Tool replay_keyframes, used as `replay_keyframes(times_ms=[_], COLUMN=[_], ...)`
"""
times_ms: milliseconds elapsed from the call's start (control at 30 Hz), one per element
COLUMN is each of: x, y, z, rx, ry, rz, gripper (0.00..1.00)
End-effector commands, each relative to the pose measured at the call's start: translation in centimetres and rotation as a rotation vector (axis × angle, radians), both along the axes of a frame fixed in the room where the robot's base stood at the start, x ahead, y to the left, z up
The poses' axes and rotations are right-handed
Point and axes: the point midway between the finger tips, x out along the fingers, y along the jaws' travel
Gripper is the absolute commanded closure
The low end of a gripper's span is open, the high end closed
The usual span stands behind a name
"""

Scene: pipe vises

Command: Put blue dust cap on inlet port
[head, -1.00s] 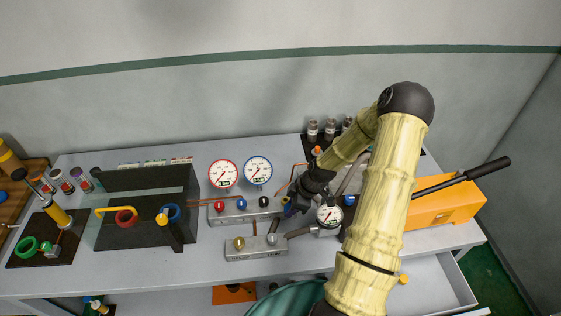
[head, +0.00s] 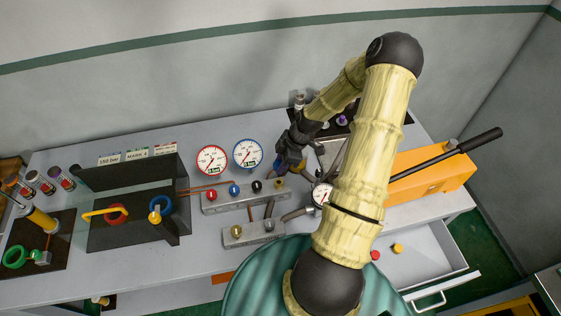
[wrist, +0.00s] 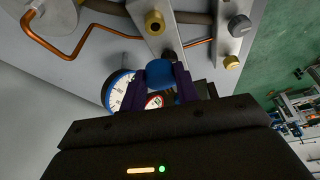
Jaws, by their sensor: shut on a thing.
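My gripper (head: 281,167) is behind the right end of the valve manifold in the head view. In the wrist view, my gripper (wrist: 163,80) is shut on the blue dust cap (wrist: 160,72), which sits between its dark purple fingers. Just beyond the cap is a dark round fitting (wrist: 168,55) on a grey metal block (wrist: 168,38). The cap overlaps this fitting in the picture; I cannot tell whether they touch. A brass port (wrist: 155,22) on the same block stands clear of the cap. I cannot tell which fitting is the inlet port.
Two dial gauges (head: 212,160) (head: 248,153) stand behind the valve manifold (head: 225,203). A smaller gauge (head: 321,194) is close to my arm. An orange pump (head: 425,170) with a long black handle is at right.

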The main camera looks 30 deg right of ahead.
Motion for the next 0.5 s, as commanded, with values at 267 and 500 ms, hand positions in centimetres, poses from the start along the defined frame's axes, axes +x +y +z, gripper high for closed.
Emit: replay_keyframes(times_ms=[267,500], x=[0.0,0.0], y=[0.0,0.0], z=[-1.8,-3.7], rx=[0.001,0.001], ry=[0.0,-0.001], rz=[0.001,0.001], gripper=[0.91,0.91])
